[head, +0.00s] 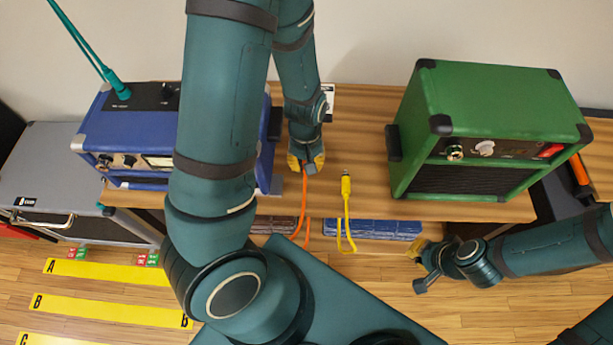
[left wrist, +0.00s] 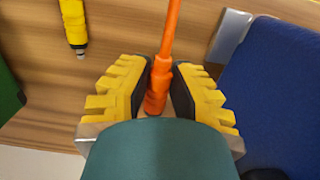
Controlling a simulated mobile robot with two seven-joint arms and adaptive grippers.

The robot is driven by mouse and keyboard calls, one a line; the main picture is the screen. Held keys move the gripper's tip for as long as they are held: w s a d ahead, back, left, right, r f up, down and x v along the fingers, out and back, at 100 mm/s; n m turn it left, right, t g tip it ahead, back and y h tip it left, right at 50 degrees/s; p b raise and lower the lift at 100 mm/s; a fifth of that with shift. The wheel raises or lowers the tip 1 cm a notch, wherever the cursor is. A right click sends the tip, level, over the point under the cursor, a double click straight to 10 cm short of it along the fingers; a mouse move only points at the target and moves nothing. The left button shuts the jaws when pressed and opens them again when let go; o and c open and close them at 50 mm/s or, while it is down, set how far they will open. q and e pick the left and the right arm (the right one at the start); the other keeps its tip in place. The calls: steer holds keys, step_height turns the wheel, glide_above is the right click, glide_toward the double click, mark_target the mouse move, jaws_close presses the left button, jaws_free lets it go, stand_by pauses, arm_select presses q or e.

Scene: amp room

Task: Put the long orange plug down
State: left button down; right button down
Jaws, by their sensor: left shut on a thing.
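My left gripper (head: 306,166) is over the wooden table between the blue amp and the green amp. In the left wrist view its yellow fingers with dark pads (left wrist: 160,85) are shut on the long orange plug (left wrist: 159,88). The plug's orange cable (head: 305,205) runs over the table's front edge. In the head view the gripper hides most of the plug, and I cannot tell whether the plug touches the table. My right gripper (head: 424,268) is open and empty in front of the table, below the green amp.
A yellow plug (head: 346,184) lies on the wooden table (head: 365,125) to the right, its cable hanging over the front edge. A blue amp (head: 135,135) stands left and a green amp (head: 480,120) right. Yellow lettered strips (head: 95,308) mark the floor. Bare tabletop lies around the yellow plug.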

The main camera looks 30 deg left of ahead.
mark_target(306, 179)
arm_select(q)
steer(key=shift+f+b, duration=0.85)
steer(key=shift+f, duration=2.1)
steer(key=shift+f, duration=0.15)
steer(key=c, duration=0.9)
jaws_free()
steer(key=shift+c, duration=0.2)
steer(key=r+p, duration=0.1)
steer(key=r, duration=0.2)
steer(key=r+p, duration=0.1)
steer(key=r, duration=0.3)
steer(key=r+p, duration=0.2)
steer(key=r, duration=0.2)
steer(key=shift+w+a+r, duration=0.1)
steer(key=shift+w+a, duration=0.15)
steer(key=shift+w, duration=0.15)
steer(key=shift+r, duration=0.55)
